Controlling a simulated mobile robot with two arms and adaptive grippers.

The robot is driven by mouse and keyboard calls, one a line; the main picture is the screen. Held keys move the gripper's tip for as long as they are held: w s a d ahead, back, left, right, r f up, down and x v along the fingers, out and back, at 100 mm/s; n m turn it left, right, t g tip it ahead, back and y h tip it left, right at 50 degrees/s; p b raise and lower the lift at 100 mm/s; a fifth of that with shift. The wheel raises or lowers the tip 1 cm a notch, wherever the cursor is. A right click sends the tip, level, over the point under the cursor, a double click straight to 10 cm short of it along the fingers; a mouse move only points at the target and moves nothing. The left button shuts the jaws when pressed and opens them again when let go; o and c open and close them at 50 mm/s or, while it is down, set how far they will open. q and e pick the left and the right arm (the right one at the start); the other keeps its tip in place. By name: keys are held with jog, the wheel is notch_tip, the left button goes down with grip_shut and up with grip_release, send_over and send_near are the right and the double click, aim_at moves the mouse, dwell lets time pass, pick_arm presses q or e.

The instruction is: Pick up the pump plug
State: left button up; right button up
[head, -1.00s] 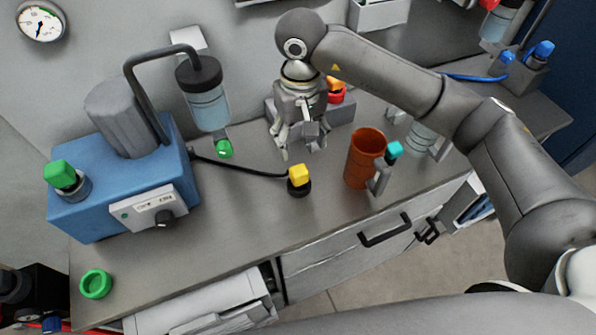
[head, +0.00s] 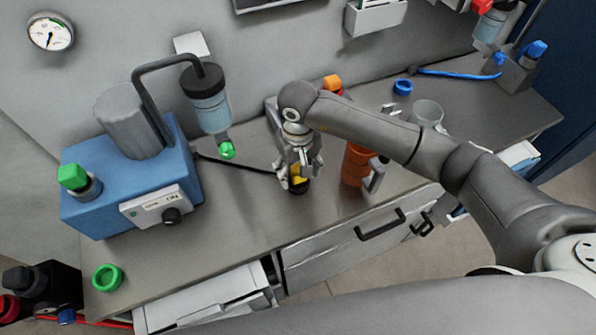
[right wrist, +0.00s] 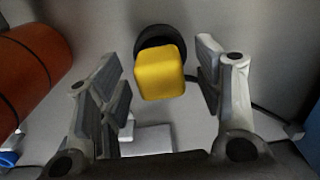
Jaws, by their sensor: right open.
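The pump plug is a yellow block on a black round base, with a black cable running to the blue pump (head: 130,190). In the head view the plug (head: 298,187) stands on the bench, partly hidden by my right gripper (head: 298,180). In the right wrist view the yellow plug (right wrist: 160,75) lies between the two open fingers of my right gripper (right wrist: 165,95), nearer their far ends. A gap shows on each side of it. My left gripper is not in view.
An orange-brown cylinder (head: 356,163) with a grey handle stands close to the right of my gripper. A green ring (head: 107,277) lies at the bench's front left. A blue ring (head: 402,87) and a clear jar (head: 427,112) are at the back right.

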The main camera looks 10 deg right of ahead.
jog(key=c, duration=1.1)
jog(key=shift+c, duration=0.2)
